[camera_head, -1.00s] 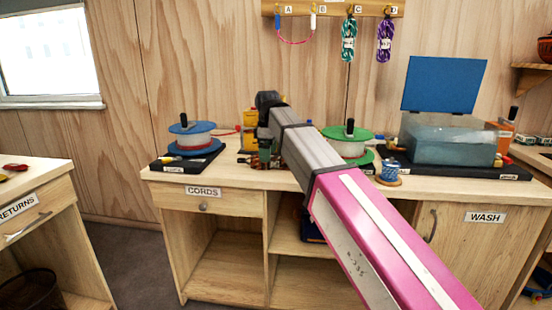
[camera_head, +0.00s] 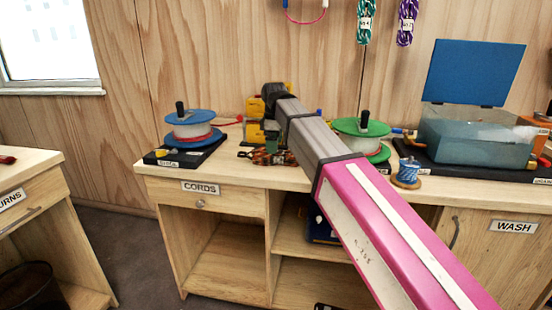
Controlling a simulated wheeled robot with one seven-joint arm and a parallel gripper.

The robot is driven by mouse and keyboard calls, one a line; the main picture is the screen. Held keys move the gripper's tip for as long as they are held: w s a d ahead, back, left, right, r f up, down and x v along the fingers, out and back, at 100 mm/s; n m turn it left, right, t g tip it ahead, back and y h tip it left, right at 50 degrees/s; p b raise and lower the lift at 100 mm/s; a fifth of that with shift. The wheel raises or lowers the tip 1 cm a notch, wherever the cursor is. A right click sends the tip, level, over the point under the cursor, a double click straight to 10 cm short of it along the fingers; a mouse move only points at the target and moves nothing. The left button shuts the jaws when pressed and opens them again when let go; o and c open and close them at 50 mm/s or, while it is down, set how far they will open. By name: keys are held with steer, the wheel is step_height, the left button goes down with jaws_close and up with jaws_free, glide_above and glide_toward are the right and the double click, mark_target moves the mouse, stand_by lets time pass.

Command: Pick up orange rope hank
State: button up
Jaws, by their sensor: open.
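I cannot make out an orange rope hank for certain. A small orange and dark tangle (camera_head: 268,157) lies on the bench near its front edge, below the far end of my arm; it is too small to tell what it is. My pink, white and grey arm reaches from the lower right toward the back of the bench and ends in a black joint. My gripper's fingers do not show. A teal hank (camera_head: 367,20) and a purple hank (camera_head: 407,22) hang on the wall, cut off by the top edge.
On the bench (camera_head: 230,174) stand a blue-flanged spool (camera_head: 190,117), yellow gear (camera_head: 254,108), a green-flanged spool (camera_head: 361,126) partly behind my arm, a small blue cord reel (camera_head: 408,171) and a water tub (camera_head: 475,137) with a raised blue lid. The RETURNS table (camera_head: 25,166) is at the left.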

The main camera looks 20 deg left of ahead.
mark_target(276, 156)
steer(key=shift+d+f, duration=0.15)
steer(key=shift+f, duration=1.25)
steer(key=shift+d+f, duration=0.1)
steer(key=shift+f, duration=1.25)
steer(key=c, duration=1.1)
steer(key=shift+c, duration=0.2)
steer(key=shift+r, duration=0.1)
